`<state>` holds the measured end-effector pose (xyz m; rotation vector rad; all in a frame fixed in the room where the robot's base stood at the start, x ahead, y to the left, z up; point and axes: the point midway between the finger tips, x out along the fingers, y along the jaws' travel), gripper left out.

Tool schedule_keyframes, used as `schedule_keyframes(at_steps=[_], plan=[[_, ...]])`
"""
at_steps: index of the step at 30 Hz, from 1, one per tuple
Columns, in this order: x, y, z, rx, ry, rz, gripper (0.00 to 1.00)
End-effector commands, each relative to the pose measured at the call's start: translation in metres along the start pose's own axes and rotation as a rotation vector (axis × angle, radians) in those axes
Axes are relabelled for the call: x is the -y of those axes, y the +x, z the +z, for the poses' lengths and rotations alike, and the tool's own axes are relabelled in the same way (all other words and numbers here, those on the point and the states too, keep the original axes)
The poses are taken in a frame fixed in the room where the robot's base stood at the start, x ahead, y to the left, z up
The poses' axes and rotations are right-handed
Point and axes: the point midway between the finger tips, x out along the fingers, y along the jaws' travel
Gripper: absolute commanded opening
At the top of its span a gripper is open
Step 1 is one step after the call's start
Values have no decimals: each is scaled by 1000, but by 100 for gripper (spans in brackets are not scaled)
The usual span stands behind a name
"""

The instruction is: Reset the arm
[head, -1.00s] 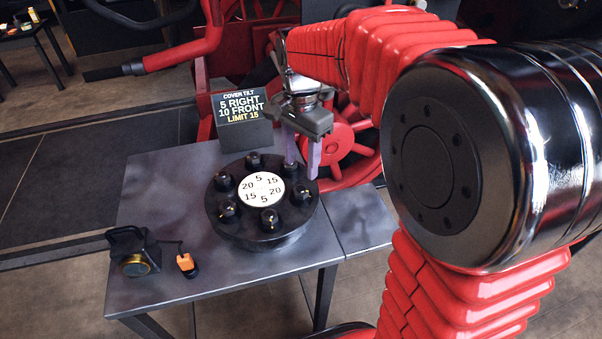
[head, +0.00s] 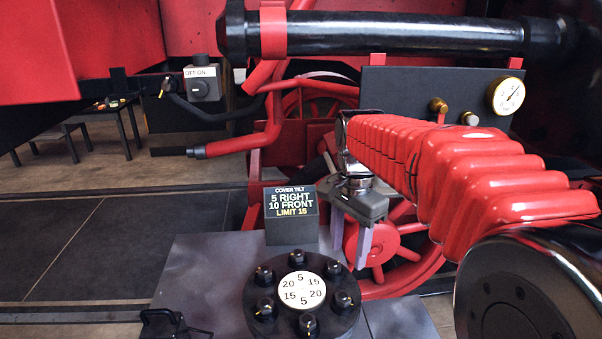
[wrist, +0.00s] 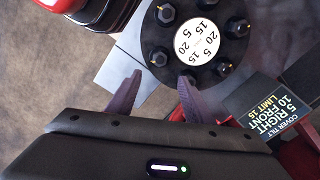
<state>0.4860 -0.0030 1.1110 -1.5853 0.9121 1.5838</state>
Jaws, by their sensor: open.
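My gripper (head: 350,240) hangs from my red-sleeved arm over the back right of the grey table (head: 195,270), with its purple fingers pointing down. The fingers are apart and hold nothing. In the wrist view my gripper (wrist: 155,92) shows both fingertips just short of the round black cover (wrist: 204,78). In the head view the cover (head: 262,325) stands on the table, left of and nearer than the gripper. It has several black nuts around a white dial (head: 302,291) marked 5, 15 and 20.
A dark sign (head: 291,215) reading "COVER TILT 5 RIGHT 10 FRONT LIMIT 15" stands behind the cover. A black device (head: 160,325) sits at the table's left. Red wheels (head: 378,245), a lever (head: 235,145) and a gauge (head: 506,95) are behind.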

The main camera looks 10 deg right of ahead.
Motion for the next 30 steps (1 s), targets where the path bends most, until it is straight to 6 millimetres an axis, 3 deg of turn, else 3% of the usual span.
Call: schedule_keyframes(at_steps=[5,11,30], plan=[[5,2,-3,-14,-110,-21,47],[-1,24,0,-25,-310,-30,47],[-84,39,50,-205,-884,-139,47]])
